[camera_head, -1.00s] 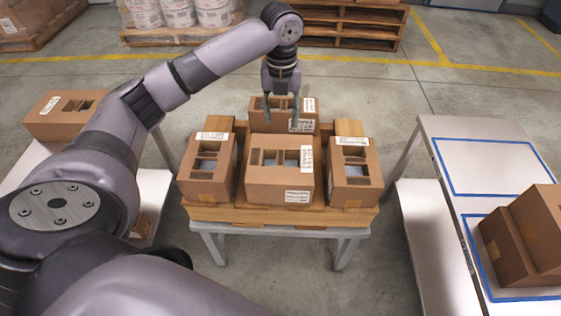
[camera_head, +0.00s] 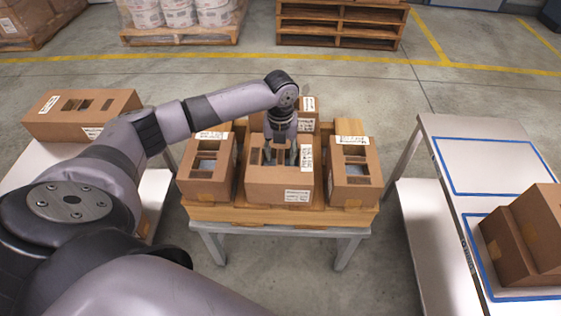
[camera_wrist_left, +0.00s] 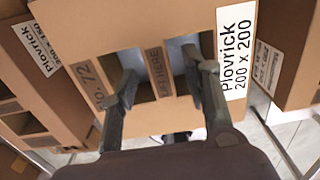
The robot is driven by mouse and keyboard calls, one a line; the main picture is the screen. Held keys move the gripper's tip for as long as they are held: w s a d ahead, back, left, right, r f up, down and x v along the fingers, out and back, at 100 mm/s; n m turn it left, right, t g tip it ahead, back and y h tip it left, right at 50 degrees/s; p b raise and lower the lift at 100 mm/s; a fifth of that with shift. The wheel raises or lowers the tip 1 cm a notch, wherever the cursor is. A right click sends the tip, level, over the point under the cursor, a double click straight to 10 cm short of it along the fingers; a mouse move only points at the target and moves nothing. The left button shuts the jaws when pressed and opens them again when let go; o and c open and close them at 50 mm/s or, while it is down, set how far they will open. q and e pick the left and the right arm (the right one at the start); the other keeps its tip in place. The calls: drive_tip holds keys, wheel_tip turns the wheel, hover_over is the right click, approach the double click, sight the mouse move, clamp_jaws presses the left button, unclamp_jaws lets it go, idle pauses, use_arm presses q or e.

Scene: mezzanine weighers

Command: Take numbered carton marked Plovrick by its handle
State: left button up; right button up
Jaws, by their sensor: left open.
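The carton (camera_head: 270,190) with a Plovrick 200 x 200 label (camera_wrist_left: 236,50) stands at the front middle of the wooden pallet. In the left wrist view this carton (camera_wrist_left: 95,28) bears a printed number ending in 72. Its handle is a cardboard strip (camera_wrist_left: 157,72) with printed words, between two openings in the top. My left gripper (camera_head: 281,158) is over the carton, pointing down. In the left wrist view the open gripper (camera_wrist_left: 164,76) has one finger on each side of the strip, at the openings. Fingertip depth is unclear. My right gripper is not in view.
Similar cartons stand close by at left (camera_head: 207,180), right (camera_head: 355,185) and behind (camera_head: 306,125). The left one's label (camera_wrist_left: 38,48) also reads Plovrick. A table (camera_head: 480,170) with blue outlines has a bare far area; cartons (camera_head: 525,240) stand nearer.

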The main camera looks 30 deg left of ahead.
use_arm(q)
wheel_tip(320, 180, down, 2)
drive_tip(key=shift+c, duration=0.2)
clamp_jaws()
idle(0.4)
drive_tip(key=shift+r, duration=0.1)
idle(0.5)
